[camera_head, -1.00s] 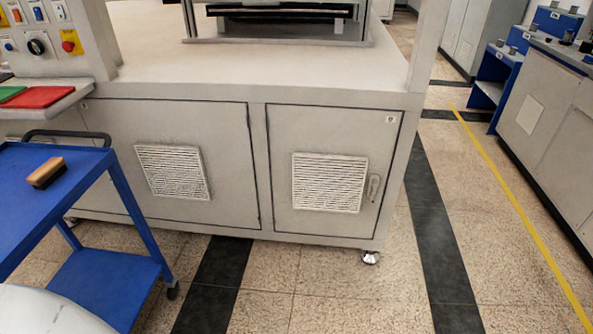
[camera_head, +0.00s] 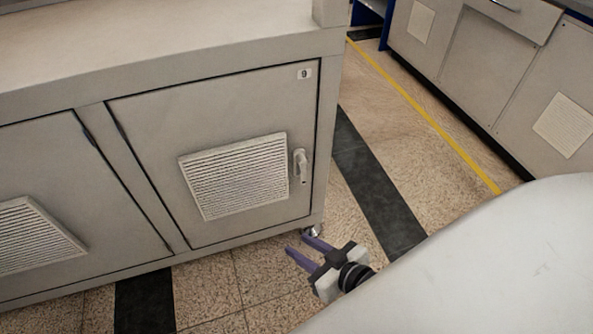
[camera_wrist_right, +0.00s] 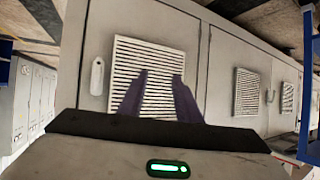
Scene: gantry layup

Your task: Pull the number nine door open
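The number nine door (camera_head: 150,130) is a grey cabinet door with a small "9" label (camera_head: 304,74) at its upper right corner. It looks shut. Its upright handle (camera_head: 300,166) sits at the right edge, beside a white louvred vent (camera_head: 235,176). My right gripper (camera_head: 307,246) is below and to the right of the handle, apart from it, with its two purple fingers spread and nothing between them. In the right wrist view the fingers (camera_wrist_right: 149,90) stand open in front of the vent, with the handle (camera_wrist_right: 97,76) to their left. My left gripper is not in view.
The neighbouring cabinet door (camera_head: 50,190) with its own vent is at left. A caster foot (camera_head: 313,230) stands under the cabinet corner near my gripper. Grey cabinets (camera_head: 480,60) stand across the aisle, which has a yellow floor line (camera_head: 425,115) and looks clear.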

